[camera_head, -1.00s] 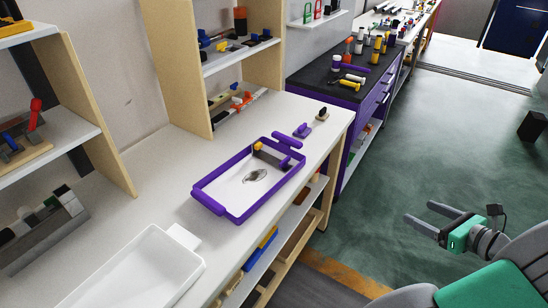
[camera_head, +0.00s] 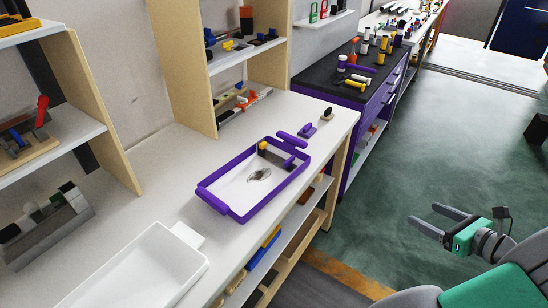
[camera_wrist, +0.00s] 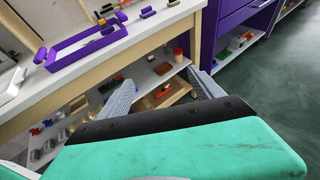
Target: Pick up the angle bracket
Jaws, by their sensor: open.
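No angle bracket can be told for certain. A small shiny grey metal piece (camera_head: 259,175) lies on the white floor of the purple-rimmed tray (camera_head: 211,201); its shape is too small to make out. A dark grey block with a yellow end (camera_head: 275,156) sits at the tray's far end. The tray also shows at upper left in the wrist view (camera_wrist: 63,63). My gripper (camera_head: 425,214) is open and empty, out over the floor to the right of the bench. In the wrist view its two fingers (camera_wrist: 162,88) are apart, with lower shelves behind them.
A white bin (camera_head: 150,270) stands on the bench nearer than the tray. A small purple item (camera_head: 307,130) and a dark knob-like item (camera_head: 327,114) stand beyond the tray. Wooden shelves (camera_head: 175,65) rise behind. A purple cabinet (camera_head: 365,108) adjoins the bench.

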